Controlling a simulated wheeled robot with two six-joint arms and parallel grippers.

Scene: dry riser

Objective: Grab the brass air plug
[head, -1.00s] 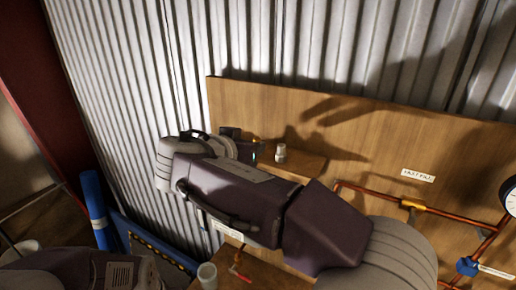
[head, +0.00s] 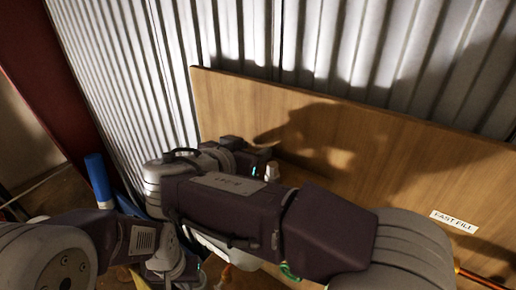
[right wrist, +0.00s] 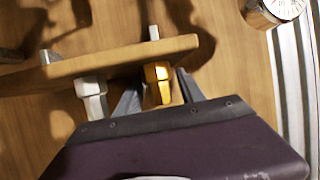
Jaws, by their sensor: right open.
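The brass air plug (right wrist: 158,92) shows in the right wrist view as a yellow-gold fitting at the edge of a wooden shelf (right wrist: 120,63), with a grey stub above it. My right gripper (right wrist: 157,80) is open, with one grey finger on each side of the plug. I cannot tell whether either finger touches it. In the head view my right gripper (head: 262,166) is at the shelf by the board, and the plug is not distinguishable there. My left gripper (head: 188,272) is low at the left, partly hidden by my right arm, its fingers unclear.
A white fitting (right wrist: 91,98) sits at the shelf just left of my fingers. A round gauge (right wrist: 276,10) is at the upper right. The wooden board (head: 400,155) carries a "FAST FILL" label (head: 455,222) and stands before a corrugated wall (head: 340,50). A blue roll (head: 98,178) stands at left.

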